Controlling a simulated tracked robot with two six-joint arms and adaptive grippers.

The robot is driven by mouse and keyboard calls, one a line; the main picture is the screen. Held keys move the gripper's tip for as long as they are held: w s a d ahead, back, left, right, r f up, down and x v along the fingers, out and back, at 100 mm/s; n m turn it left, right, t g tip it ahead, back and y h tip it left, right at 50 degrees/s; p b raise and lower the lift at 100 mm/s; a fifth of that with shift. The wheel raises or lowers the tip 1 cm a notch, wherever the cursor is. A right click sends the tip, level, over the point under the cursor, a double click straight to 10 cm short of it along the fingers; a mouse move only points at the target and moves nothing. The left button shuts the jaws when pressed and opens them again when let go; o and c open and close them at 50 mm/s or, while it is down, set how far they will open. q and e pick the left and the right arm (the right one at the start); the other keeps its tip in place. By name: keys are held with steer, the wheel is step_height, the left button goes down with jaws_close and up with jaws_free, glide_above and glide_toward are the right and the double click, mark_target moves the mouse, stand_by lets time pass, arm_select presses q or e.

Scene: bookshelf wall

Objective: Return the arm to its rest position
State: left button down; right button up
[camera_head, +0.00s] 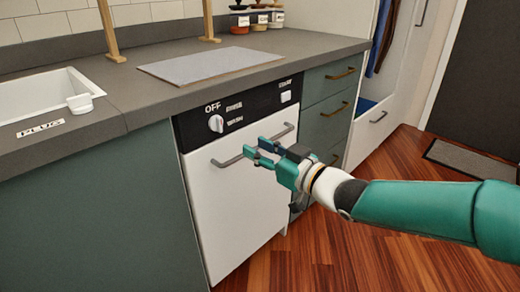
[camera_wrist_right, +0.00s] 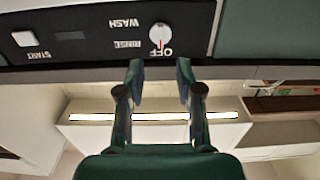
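My right arm comes in from the right in the head view. Its teal gripper (camera_head: 254,151) is open, its two fingers apart with nothing between them. It is in front of the white dishwasher door (camera_head: 235,205), by the grey bar handle (camera_head: 230,161); I cannot tell whether it touches the handle. In the wrist view the open fingers (camera_wrist_right: 159,75) show below the control panel, which appears upside down. The dial (camera_wrist_right: 159,36) has its red mark toward OFF. The dishwasher door looks shut. My left gripper is not in view.
The grey countertop (camera_head: 130,92) runs above the dishwasher, with a sink (camera_head: 40,100) at left and a flat grey mat (camera_head: 210,64). Drawers with brass handles (camera_head: 333,108) stand at right. The wooden floor (camera_head: 340,250) in front is clear.

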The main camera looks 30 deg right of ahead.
steer(key=s+a+f+m+g, duration=0.15)
steer(key=a+f+g, duration=0.25)
steer(key=f, duration=1.2)
steer(key=a+f+m+g, duration=0.2)
steer(key=a+f+g, duration=0.15)
steer(key=f, duration=1.25)
steer(key=s+a+f+m+g+h, duration=0.3)
steer(key=s+f+g, duration=0.6)
steer(key=s+f, duration=1.2)
step_height(320, 180, up, 39)
steer(key=s+p, duration=0.1)
steer(key=p, duration=3.5)
steer(key=shift+s+a+y+p, duration=0.35)
steer(key=shift+s+a+y, duration=0.05)
steer(key=shift+f, duration=0.1)
